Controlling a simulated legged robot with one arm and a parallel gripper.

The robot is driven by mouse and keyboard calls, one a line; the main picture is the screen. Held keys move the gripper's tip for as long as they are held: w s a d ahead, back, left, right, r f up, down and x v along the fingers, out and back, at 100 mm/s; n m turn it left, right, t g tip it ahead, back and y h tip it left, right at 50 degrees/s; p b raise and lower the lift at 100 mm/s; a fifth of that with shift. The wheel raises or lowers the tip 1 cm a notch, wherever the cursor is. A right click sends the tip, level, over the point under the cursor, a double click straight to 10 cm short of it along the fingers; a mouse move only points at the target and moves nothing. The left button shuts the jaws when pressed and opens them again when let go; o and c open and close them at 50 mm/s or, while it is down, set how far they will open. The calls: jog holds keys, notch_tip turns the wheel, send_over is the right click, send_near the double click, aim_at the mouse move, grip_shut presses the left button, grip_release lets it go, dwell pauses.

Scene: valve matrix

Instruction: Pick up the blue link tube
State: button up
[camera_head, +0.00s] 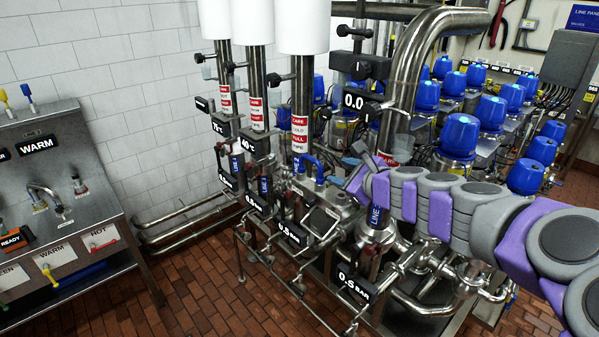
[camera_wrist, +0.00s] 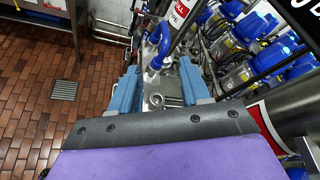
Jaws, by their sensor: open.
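The blue link tube (camera_head: 312,166) is a short, bent blue pipe standing on the metal pipework in the middle of the head view. In the wrist view the blue link tube (camera_wrist: 161,47) arches above a metal block, just past the fingertips and roughly centred between them. My gripper (camera_head: 352,168) is to the right of the tube in the head view, with its fingers partly hidden. In the wrist view my gripper (camera_wrist: 160,78) is open, with one blue-grey finger on each side of the metal block. Nothing is between the fingers at their tips that I can confirm as touching.
Large steel pipes (camera_head: 415,65) and blue-capped valves (camera_head: 460,135) crowd the right side. White-sleeved vertical pipes (camera_head: 303,100) rise behind the tube. A steel bench (camera_head: 75,215) with coloured handles stands at left. Brick floor (camera_head: 200,280) is clear between.

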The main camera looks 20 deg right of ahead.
jog(key=w+a, duration=0.1)
jog(key=w, duration=0.2)
send_near(311, 160)
jog(key=w+f, duration=0.1)
jog(key=w+d+f, duration=0.1)
jog(key=w, duration=0.1)
jog(key=shift+f, duration=0.1)
jog(key=shift+w+a+f+b, duration=0.2)
jog(key=shift+w+a+b, duration=0.1)
jog(key=shift+w+a, duration=0.9)
jog(key=shift+w, duration=0.3)
jog(key=w, duration=0.2)
jog(key=w+d+f, duration=0.1)
jog(key=shift+w, duration=0.15)
jog(key=shift+w+d+f, duration=0.1)
jog(key=shift+w+d, duration=0.2)
jog(key=shift+w, duration=0.05)
jog(key=shift+a, duration=0.5)
jog(key=shift+c, duration=0.2)
jog(key=shift+a, duration=0.25)
jog(key=c, duration=0.3)
jog(key=shift+d, duration=0.1)
jog(key=c, duration=0.3)
jog(key=shift+d, duration=0.4)
grip_shut()
